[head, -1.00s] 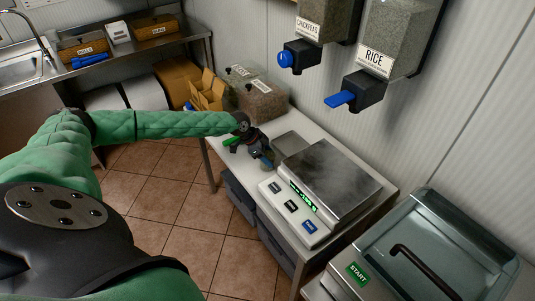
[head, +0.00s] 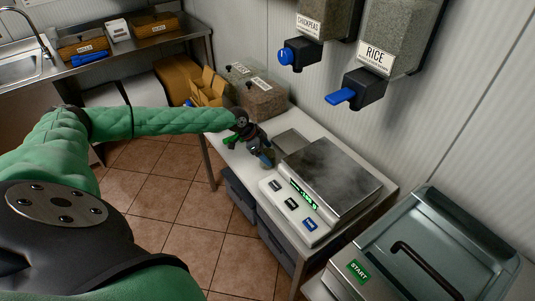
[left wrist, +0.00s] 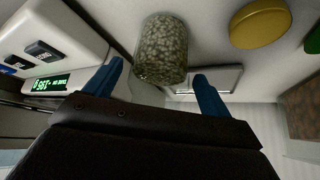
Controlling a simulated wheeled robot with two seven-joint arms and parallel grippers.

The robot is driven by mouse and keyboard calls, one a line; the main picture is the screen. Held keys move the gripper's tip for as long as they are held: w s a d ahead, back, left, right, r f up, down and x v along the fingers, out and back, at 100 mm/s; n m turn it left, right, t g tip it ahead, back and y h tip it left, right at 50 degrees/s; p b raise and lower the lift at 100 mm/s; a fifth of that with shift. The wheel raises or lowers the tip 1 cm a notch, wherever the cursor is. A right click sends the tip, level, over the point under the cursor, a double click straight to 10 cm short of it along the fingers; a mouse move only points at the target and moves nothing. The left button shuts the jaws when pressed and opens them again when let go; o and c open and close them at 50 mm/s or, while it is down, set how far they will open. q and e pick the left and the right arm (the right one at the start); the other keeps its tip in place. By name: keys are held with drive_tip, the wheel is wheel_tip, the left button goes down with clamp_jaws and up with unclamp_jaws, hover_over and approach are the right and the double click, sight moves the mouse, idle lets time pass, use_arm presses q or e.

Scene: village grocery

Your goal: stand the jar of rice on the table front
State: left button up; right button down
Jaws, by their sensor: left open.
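A clear jar (left wrist: 162,50) full of pale, speckled grains stands on the white table (head: 224,154), beside the scale. It shows in the left wrist view just beyond my fingertips, roughly between them. My left gripper (head: 266,158) is open, with blue fingers, and is low over the table at the scale's left side. In the left wrist view its two fingertips (left wrist: 160,76) are spread apart with nothing clamped between them. In the head view the gripper largely hides the jar. My right gripper is in neither view.
The scale (head: 332,178) with a lit green display fills the table's near part. A flat grey plate (head: 292,143) lies behind the gripper. A yellow round lid (left wrist: 260,24) lies near the jar. Clear bins (head: 262,98) stand at the far end. Rice dispenser (head: 388,40) hangs above.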

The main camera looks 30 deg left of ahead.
use_arm(q)
drive_tip(key=b+v, duration=0.3)
drive_tip(key=v, duration=0.8)
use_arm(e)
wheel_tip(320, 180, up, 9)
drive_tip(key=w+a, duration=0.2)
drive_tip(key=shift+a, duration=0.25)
use_arm(q)
drive_tip(key=shift+s, duration=0.1)
